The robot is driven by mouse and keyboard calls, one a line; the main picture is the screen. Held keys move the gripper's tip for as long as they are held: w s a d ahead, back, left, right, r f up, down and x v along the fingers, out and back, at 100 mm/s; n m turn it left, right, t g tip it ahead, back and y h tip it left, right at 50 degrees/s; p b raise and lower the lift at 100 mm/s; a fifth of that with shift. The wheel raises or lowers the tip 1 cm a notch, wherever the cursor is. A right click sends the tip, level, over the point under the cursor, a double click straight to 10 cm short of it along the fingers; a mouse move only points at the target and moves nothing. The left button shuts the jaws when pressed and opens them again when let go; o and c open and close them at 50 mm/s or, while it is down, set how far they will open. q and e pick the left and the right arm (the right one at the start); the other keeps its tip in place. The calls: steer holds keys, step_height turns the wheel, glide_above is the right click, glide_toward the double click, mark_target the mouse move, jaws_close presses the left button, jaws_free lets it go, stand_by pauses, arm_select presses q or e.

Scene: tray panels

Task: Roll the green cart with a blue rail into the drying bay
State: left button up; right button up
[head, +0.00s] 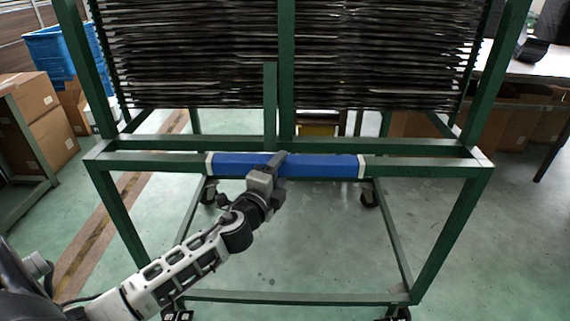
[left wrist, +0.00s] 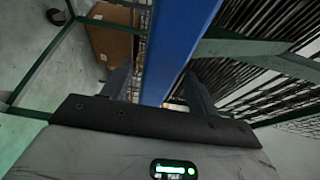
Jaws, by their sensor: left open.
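The green cart (head: 425,170) stands in front of me in the head view, with a dense stack of dark trays (head: 375,55) on its upper part and casters (head: 370,194) below. Its blue rail (head: 325,166) runs across the middle of the front crossbar. My left gripper (head: 278,161) is at the rail, near its middle. In the left wrist view, the blue rail (left wrist: 180,40) passes between the two open fingers of my left gripper (left wrist: 160,83). I cannot tell whether either finger touches it. My right gripper is out of view. I cannot pick out the drying bay.
Cardboard boxes (head: 42,130) and a blue crate (head: 55,50) stand at the left. A white-topped table (head: 545,66) with boxes under it is at the right. A brownish strip (head: 95,235) runs along the green floor at the left. The floor under the cart looks clear.

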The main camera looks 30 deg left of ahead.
arm_select(q)
steer(key=shift+w+a, duration=0.15)
steer(key=shift+w, duration=0.7)
steer(key=shift+w+a, duration=0.1)
steer(key=shift+w, duration=0.7)
jaws_close()
steer(key=shift+d, duration=0.1)
